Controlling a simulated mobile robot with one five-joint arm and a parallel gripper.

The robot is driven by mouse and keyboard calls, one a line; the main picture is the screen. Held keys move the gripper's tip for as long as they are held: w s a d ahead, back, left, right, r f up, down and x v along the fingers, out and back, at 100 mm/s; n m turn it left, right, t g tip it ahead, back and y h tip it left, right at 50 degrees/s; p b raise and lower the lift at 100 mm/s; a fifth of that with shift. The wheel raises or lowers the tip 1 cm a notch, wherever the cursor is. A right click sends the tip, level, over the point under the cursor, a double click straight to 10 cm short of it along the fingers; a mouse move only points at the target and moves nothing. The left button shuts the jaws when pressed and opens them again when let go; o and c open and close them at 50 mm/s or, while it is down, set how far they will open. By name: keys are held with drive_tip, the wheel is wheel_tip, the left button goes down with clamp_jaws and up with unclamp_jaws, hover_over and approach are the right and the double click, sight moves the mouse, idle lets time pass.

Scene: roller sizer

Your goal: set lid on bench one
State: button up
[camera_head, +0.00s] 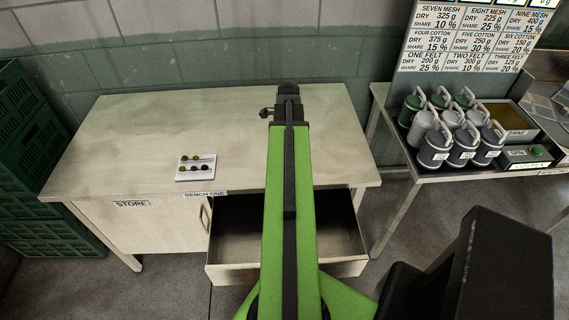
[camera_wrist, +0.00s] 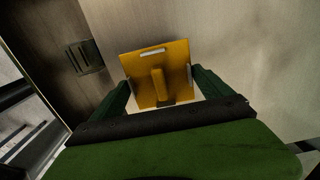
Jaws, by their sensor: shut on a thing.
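An orange-yellow square lid (camera_wrist: 143,72) with a raised bar handle and pale strips along its edges shows in the wrist view. My gripper (camera_wrist: 160,88) is shut on it, with a dark green finger on each side; the exact contact is hard to see. In the head view my gripper (camera_head: 288,92) is over the back part of bench one (camera_head: 235,120), and my arm hides the lid there. Bench one has a pale top and a name label on its front edge. I cannot tell whether the lid touches the bench top.
A white card with small dark and green balls (camera_head: 195,168) lies on the bench's left half. An open drawer (camera_head: 238,250) juts out below the front edge. Green crates (camera_head: 35,150) stand left. A side table (camera_head: 420,178) with several lidded canisters stands right. Much of the bench top is clear.

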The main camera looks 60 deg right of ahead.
drive_tip(key=shift+w+f, duration=0.2)
drive_tip(key=shift+w, duration=0.05)
wheel_tip(320, 180, down, 4)
drive_tip(key=b, duration=0.4)
drive_tip(key=shift+f, duration=0.15)
drive_tip(key=shift+r, duration=0.25)
drive_tip(key=shift+f, duration=0.25)
drive_tip(key=o, duration=1.1)
drive_tip(key=shift+r, duration=0.1)
wheel_tip(320, 180, up, 12)
drive_tip(key=p, duration=1.2)
drive_tip(key=shift+r, duration=0.25)
drive_tip(key=shift+f, duration=0.1)
